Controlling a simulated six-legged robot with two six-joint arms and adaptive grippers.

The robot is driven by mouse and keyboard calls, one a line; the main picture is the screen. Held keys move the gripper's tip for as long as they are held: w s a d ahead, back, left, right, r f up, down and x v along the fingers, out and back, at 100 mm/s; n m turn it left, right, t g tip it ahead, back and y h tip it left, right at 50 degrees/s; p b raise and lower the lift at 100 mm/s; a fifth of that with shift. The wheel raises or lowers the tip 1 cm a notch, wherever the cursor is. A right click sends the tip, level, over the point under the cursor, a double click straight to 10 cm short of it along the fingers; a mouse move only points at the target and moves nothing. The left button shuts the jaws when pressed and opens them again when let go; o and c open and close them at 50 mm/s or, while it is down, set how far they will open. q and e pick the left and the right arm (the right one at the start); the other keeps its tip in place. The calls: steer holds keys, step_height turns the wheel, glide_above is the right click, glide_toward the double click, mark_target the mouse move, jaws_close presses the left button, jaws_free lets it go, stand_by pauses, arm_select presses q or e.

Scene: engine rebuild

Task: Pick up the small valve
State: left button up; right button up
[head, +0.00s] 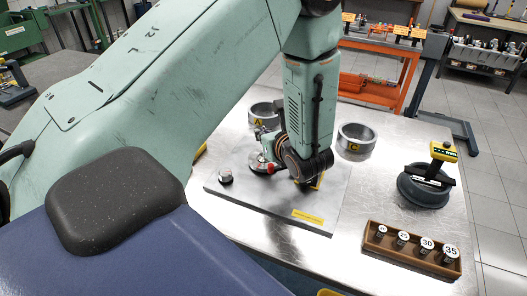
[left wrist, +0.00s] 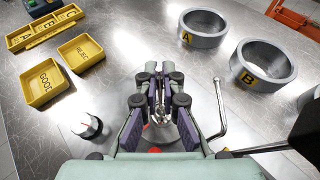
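My left gripper (head: 306,178) is low over the grey metal plate (head: 330,200), where my arm hides part of what lies under it. In the left wrist view its two purple-padded fingers (left wrist: 159,90) stand close together with a narrow gap. Small shiny metal parts (left wrist: 160,122) show in or behind that gap. I cannot tell whether one of them is the small valve or whether the pads touch it. A part with a red end (head: 264,168) is beside the gripper. My right gripper is in neither view.
Ring A (left wrist: 203,29), ring B (left wrist: 263,63) and ring C (head: 356,140) stand on the bench. Yellow trays GOOD (left wrist: 47,84) and REJECT (left wrist: 82,53) are left. A small round knob (head: 226,177), a bent metal rod (left wrist: 220,112) and a wooden plug rack (head: 380,246) are nearby.

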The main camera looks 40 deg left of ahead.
arm_select(q)
steer(key=shift+w+d, duration=0.1)
steer(key=shift+d, duration=0.15)
jaws_close()
steer(key=shift+a, duration=0.2)
steer(key=shift+r, duration=0.1)
steer(key=shift+d+r+p, duration=0.2)
steer(key=shift+r+p, duration=0.15)
steer(key=shift+r, duration=0.1)
steer(key=shift+a+r, duration=0.2)
steer(key=shift+r, duration=0.1)
steer(key=shift+s+d+f, duration=0.1)
steer(key=shift+s, duration=0.15)
